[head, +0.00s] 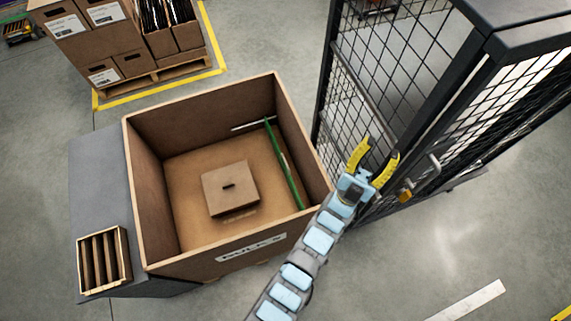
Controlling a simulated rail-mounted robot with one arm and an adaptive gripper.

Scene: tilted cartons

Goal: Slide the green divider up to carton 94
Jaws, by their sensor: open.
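The green divider (283,163) stands as a thin upright panel inside a large open brown bin (152,205), towards the bin's right wall. A single closed brown carton (231,181) with a dark slot on top sits on the bin floor, left of the divider with a gap between them. No number is readable on it, so I cannot tell if it is carton 94. My gripper (374,157) has yellow fingers spread apart and empty. It is outside the bin, to the right of its front right corner, near the mesh fence and apart from the divider.
A black mesh fence (400,60) with a yellow padlock stands close to my gripper on the right. A grey platform (95,190) with a slotted wooden box (103,258) adjoins the bin's left side. Stacked cartons (100,45) stand on a pallet at the back left.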

